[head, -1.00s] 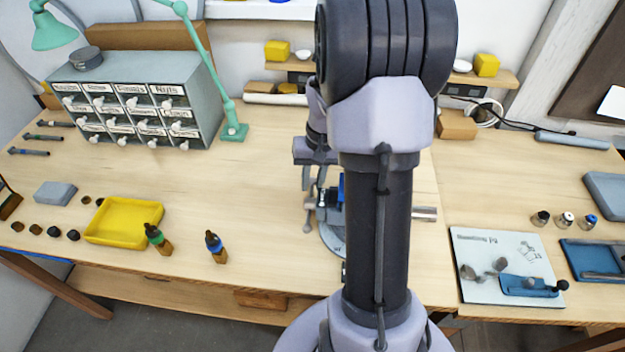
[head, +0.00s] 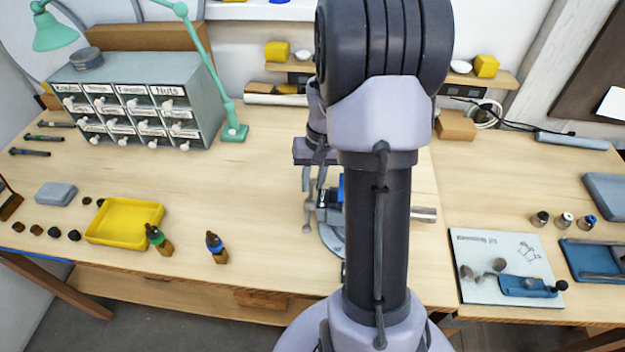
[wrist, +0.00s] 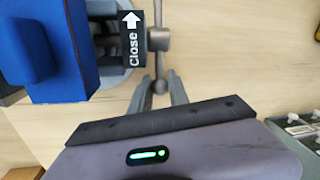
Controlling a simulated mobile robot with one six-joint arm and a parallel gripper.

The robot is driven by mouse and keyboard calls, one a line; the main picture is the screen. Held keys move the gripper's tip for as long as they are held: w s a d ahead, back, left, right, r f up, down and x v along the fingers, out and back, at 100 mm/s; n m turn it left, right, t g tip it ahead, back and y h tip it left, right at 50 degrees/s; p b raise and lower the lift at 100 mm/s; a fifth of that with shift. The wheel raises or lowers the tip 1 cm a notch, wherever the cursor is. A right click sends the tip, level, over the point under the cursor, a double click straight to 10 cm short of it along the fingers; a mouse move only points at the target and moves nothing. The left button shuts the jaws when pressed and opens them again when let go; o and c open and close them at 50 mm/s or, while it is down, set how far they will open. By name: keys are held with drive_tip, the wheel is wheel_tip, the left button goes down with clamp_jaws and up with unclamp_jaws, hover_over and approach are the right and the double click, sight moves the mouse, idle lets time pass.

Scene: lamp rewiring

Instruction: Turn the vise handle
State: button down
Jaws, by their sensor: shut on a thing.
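The blue vise (wrist: 45,45) fills the upper left of the wrist view. A black label with an arrow and the word "Close" sits beside its screw. The metal vise handle (wrist: 158,42) passes through the screw head and ends in a ball. My gripper (wrist: 158,84) is shut on the handle near this ball end, one finger on each side. In the head view the vise (head: 327,197) stands near the front of the bench, mostly hidden behind my arm. The handle (head: 307,212) shows to the left of it.
A yellow tray (head: 125,222) and two small bottles (head: 216,246) stand to the left on the bench. A white board with a blue fixture (head: 527,287) lies at the right. A drawer cabinet (head: 140,105) and green lamp (head: 233,132) stand at the back left.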

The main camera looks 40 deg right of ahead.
drive_tip(key=shift+r+p, duration=0.1)
drive_tip(key=shift+p, duration=0.35)
drive_tip(key=g+y+p, duration=0.1)
drive_tip(key=p, duration=0.1)
drive_tip(key=shift+f+p, duration=0.2)
drive_tip(key=shift+p, duration=0.1)
drive_tip(key=shift+d+f+g+y+p, duration=0.1)
drive_tip(key=shift+f+g+y+p, duration=0.35)
drive_tip(key=shift+p, duration=0.75)
drive_tip(key=shift+f+g+y+p, duration=0.55)
drive_tip(key=shift+y+p, duration=0.2)
drive_tip(key=shift+p, duration=0.4)
drive_tip(key=shift+f+g+y+p, duration=0.4)
drive_tip(key=shift+y+p, duration=0.1)
drive_tip(key=shift+p, duration=0.05)
drive_tip(key=shift+f, duration=0.1)
drive_tip(key=c, duration=1.3)
unclamp_jaws()
drive_tip(key=shift+o, duration=0.2)
